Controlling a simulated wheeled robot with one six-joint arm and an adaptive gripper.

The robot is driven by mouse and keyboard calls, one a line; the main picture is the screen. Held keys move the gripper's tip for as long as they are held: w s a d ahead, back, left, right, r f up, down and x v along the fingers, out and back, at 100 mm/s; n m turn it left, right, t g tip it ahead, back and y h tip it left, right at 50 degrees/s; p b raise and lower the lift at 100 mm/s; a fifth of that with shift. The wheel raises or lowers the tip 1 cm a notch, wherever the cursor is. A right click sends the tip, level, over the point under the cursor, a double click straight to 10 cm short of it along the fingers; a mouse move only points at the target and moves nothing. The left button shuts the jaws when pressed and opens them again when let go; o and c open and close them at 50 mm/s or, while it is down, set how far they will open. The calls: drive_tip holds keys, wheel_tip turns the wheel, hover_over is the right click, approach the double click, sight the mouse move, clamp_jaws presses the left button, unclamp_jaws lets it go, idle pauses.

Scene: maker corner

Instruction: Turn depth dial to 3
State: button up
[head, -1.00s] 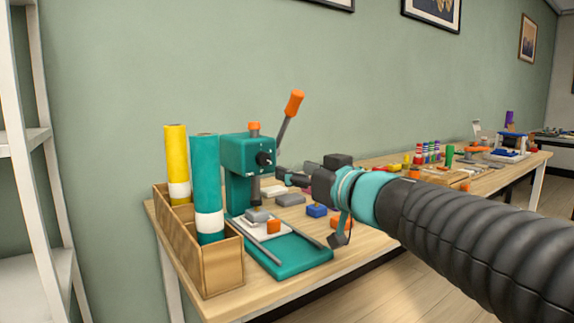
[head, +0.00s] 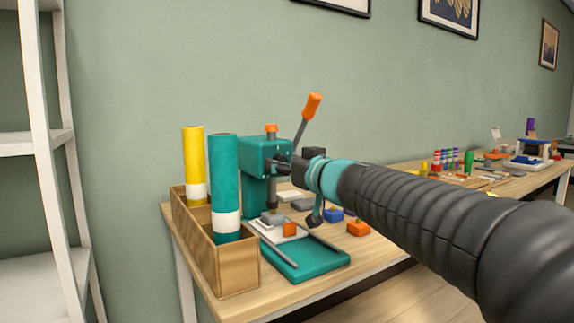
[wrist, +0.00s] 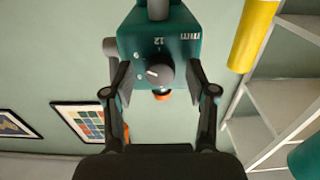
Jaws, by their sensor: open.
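The teal press-like machine (head: 256,158) stands at the back left of the table, with a dark round dial on its front face. My gripper (wrist: 158,68) is open, with one finger on each side of the dial. I cannot tell whether either finger touches it. In the head view my gripper (head: 294,167) largely covers the dial.
An orange-tipped lever (head: 308,113) rises from the machine. A wooden box (head: 238,269) with yellow and teal rolls stands to its left. A teal tray (head: 312,262), an orange block (head: 358,228) and a blue block (head: 335,214) lie near my arm. White shelves (head: 40,145) stand at far left.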

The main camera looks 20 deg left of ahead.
clamp_jaws()
drive_tip(key=shift+r, duration=0.1)
drive_tip(key=n+p, duration=0.2)
drive_tip(key=n, duration=0.2)
drive_tip(key=shift+n+b, duration=1.35)
drive_tip(key=shift+n, duration=8.55)
